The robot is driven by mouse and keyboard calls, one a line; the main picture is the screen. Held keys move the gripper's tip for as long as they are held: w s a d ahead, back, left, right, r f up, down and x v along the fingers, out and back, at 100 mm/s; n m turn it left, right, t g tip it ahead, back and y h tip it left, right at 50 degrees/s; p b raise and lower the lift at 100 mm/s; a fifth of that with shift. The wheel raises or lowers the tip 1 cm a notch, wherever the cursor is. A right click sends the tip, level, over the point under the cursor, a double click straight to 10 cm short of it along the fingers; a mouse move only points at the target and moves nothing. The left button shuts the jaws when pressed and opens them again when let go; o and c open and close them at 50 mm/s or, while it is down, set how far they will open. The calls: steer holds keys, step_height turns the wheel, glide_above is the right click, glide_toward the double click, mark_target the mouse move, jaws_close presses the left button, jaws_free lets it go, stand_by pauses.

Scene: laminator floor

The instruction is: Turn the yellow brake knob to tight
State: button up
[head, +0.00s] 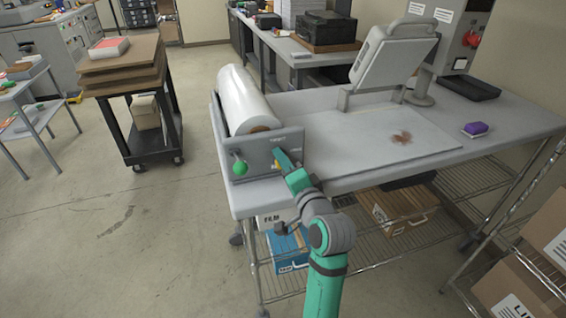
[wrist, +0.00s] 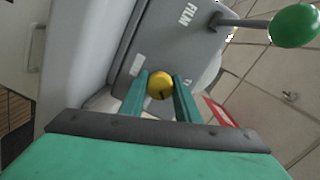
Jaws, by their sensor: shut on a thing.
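The yellow brake knob (wrist: 160,85) is on the grey side plate of the film roll holder. It sits between the two fingers of my gripper (wrist: 160,90) in the wrist view, and the fingers are shut on it. A dark mark shows on the knob's face. In the head view my gripper (head: 284,165) reaches the front plate (head: 262,158) at its right part, and a bit of yellow (head: 278,166) shows by the fingers. Lettering on the plate near the knob is mostly hidden or too small to read.
A lever with a green ball (head: 240,168) sticks out of the same plate, left of the knob; the green ball (wrist: 295,26) is at upper right in the wrist view. A white film roll (head: 245,98) lies behind the plate. The grey table (head: 350,120) extends right.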

steer(key=n, duration=0.4)
steer(key=shift+d+f+h, duration=0.1)
steer(key=shift+f+h, duration=0.05)
steer(key=shift+h, duration=0.15)
steer(key=shift+n+h, duration=0.3)
steer(key=shift+n, duration=1.6)
steer(key=o, duration=1)
steer(key=shift+w, duration=0.1)
steer(key=shift+o, duration=0.2)
steer(key=shift+s, duration=0.4)
steer(key=v, duration=1)
